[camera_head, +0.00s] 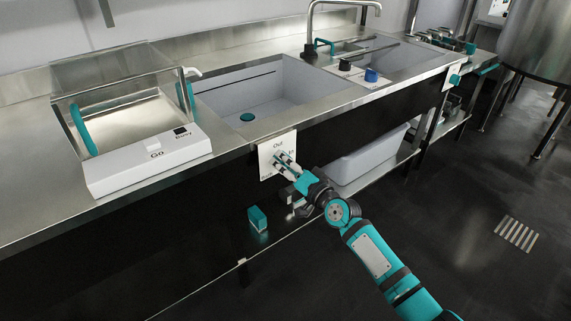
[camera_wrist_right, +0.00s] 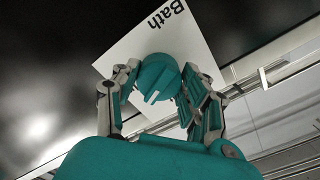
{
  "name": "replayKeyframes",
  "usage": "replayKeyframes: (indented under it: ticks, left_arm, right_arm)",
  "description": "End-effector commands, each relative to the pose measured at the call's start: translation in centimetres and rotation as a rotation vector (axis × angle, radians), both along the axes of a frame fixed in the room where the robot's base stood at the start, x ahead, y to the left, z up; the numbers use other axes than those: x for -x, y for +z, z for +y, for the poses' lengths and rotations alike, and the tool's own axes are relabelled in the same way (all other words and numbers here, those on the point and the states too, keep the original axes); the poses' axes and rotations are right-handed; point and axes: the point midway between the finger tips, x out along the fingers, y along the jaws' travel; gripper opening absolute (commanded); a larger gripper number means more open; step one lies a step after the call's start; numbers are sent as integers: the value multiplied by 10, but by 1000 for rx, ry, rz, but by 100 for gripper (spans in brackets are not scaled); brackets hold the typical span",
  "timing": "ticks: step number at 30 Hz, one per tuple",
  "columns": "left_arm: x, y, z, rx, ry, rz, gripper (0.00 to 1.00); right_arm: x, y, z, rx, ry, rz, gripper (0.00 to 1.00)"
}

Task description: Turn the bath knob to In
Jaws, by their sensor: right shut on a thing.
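The white bath panel (camera_head: 265,157) is on the dark front of the counter below the left sink. In the head view "Out" shows at its top; the rest of its lettering is partly covered by my gripper. In the right wrist view the panel (camera_wrist_right: 125,60) carries the word "Bath", and the round teal bath knob (camera_wrist_right: 157,78) with a light pointer line stands on it. My right gripper (camera_head: 280,161) reaches the panel from the front right. My left gripper is not in view.
A teal block (camera_head: 257,219) and a pale tub (camera_head: 365,160) are below the counter. The floor at right is open.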

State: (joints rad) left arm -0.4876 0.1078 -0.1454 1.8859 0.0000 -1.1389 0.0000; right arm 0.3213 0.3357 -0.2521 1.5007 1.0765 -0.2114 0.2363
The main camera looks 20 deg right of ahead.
Motion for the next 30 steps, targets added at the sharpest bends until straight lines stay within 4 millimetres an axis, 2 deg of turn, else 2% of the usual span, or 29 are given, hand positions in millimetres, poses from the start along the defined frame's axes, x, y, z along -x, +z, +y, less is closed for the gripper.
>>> replayKeyframes:
  ticks: [6, 15, 30]
  left_arm:
    - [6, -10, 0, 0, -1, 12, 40]
    - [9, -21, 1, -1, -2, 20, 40]
    - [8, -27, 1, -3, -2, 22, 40]
  right_arm:
    - [0, 1, 0, -171, -2, 61, 12]
    - [0, 1, 0, -329, -2, 118, 12]
    - [0, 1, -1, -398, -3, 144, 12]
